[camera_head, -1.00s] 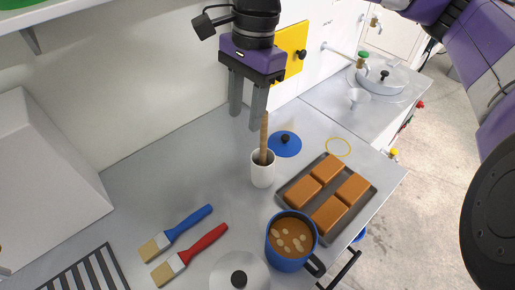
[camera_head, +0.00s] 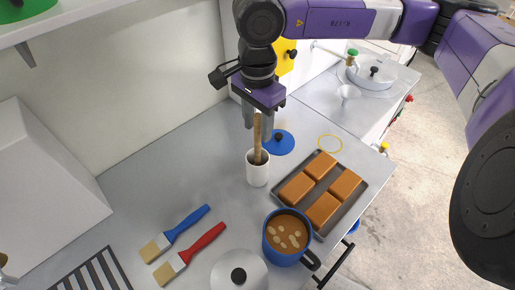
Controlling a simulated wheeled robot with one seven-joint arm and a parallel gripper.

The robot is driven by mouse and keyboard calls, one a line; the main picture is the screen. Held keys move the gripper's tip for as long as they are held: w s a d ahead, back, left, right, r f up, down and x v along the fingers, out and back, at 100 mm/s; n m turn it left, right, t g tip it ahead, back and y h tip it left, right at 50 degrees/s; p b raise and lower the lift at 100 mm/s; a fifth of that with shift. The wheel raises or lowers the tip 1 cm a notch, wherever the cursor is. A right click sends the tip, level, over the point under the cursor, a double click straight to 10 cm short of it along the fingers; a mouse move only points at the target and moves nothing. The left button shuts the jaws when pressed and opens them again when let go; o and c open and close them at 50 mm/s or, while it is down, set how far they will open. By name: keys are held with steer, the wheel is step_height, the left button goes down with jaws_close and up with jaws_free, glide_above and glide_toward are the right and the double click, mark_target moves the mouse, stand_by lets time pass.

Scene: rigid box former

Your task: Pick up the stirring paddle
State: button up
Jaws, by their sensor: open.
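The stirring paddle (camera_head: 257,138) is a light wooden stick standing nearly upright in a white cup (camera_head: 257,172) on the grey counter. Its lower end is hidden inside the cup. My gripper (camera_head: 258,133) points down behind the paddle's upper part, with its two grey fingers apart. The paddle's top shows in front of the fingers. I cannot tell whether the paddle is between the fingers or just in front of them.
A blue lid (camera_head: 284,146) lies just right of the fingers. A tray (camera_head: 358,197) of brown blocks and a blue pot (camera_head: 280,258) of brown liquid stand to the right. Blue (camera_head: 187,221) and red (camera_head: 203,243) brushes lie at left. The counter left of the cup is clear.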

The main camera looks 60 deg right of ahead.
jaws_close()
steer(key=shift+r, duration=0.1)
stand_by(0.3)
